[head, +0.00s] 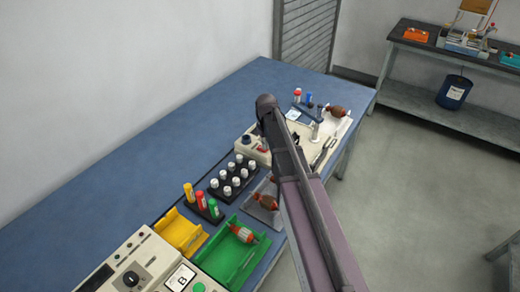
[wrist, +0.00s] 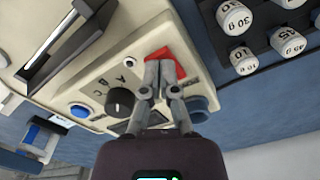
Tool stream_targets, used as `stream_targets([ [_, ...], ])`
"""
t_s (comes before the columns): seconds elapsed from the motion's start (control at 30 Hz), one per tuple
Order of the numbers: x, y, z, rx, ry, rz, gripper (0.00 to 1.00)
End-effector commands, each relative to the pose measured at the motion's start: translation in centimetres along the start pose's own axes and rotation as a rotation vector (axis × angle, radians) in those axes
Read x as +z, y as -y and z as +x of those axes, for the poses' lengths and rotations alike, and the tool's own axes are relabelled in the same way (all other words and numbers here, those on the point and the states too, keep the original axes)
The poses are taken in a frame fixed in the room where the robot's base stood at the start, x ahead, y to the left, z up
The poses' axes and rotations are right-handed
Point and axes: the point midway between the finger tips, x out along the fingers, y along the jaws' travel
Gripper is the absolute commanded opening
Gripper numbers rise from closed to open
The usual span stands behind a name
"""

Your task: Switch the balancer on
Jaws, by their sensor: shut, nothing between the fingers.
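The balancer is a cream machine (head: 253,157) on the blue bench, and my arm hides part of it in the head view. Its panel (wrist: 97,84) fills the middle of the wrist view, with a black knob (wrist: 119,101) beside the letters A, B, C.
White numbered weights (wrist: 235,18) stand in a black rack beside the panel; the rack (head: 232,178) also shows in the head view. Yellow (head: 181,233) and green (head: 226,254) trays lie nearer. The bench's left side is clear. A wall rises behind.

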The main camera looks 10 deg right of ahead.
Motion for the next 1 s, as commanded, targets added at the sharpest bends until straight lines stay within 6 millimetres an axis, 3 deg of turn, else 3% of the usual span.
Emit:
stream_targets([
  [0.6,0.0,0.0,0.7,0.0,0.0,0.0,0.0],
  [1.0,0.0,0.0,-0.8,0.0,0.0,0.0,0.0],
])
